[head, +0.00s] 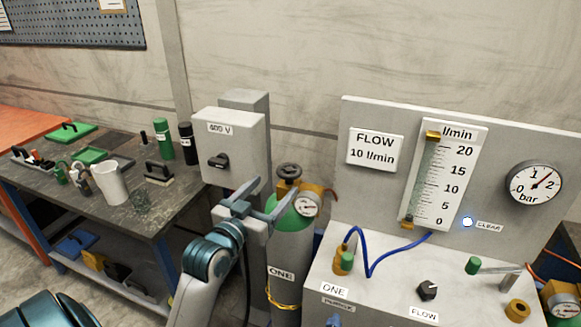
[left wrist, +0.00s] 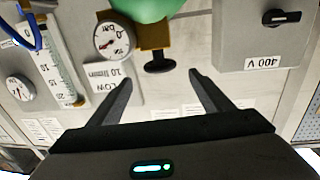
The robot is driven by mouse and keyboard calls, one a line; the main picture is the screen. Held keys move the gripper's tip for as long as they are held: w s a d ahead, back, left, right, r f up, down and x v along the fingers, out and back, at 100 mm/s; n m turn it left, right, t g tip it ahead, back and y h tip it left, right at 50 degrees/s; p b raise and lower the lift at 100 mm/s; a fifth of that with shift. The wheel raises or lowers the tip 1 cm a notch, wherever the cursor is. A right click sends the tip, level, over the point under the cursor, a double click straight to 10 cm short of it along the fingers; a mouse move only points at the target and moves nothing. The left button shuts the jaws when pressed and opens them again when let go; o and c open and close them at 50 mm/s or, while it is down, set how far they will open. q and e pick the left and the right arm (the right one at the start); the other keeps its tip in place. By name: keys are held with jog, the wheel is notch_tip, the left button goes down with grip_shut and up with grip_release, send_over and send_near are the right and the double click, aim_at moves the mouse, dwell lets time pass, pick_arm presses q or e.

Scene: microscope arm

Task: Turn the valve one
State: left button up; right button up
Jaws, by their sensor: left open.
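Valve one is a dark handwheel (head: 289,171) on top of the green-shouldered grey cylinder labelled ONE (head: 289,248). In the left wrist view, which is upside down, the dark valve knob (left wrist: 160,62) shows just beyond and between the fingertips. My left gripper (head: 273,189) is open and empty, in front of the valve and slightly to its left. Its two fingers also show spread apart in the left wrist view (left wrist: 160,82), with no contact visible. A small round gauge (head: 306,207) sits beside the valve. My right gripper is not in view.
A grey 400 V switch box (head: 231,145) stands close left of the valve. A panel (head: 365,110) with flow tube and bar gauge (head: 534,184) is at right, above a console with blue hose (head: 371,270). A cluttered workbench (head: 180,205) is at left.

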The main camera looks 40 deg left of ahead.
aim_at(295, 164)
pick_arm(q)
jog(key=w+p, duration=0.1)
jog(key=w, duration=0.2)
jog(key=w+a, duration=0.1)
jog(key=w, duration=0.3)
jog(key=w+p, duration=0.1)
jog(key=w, duration=0.2)
jog(key=shift+w+a+p, duration=0.15)
jog(key=shift+w+p, duration=0.15)
jog(key=shift+p, duration=0.05)
jog(key=shift+c, duration=0.3)
jog(key=c, duration=1)
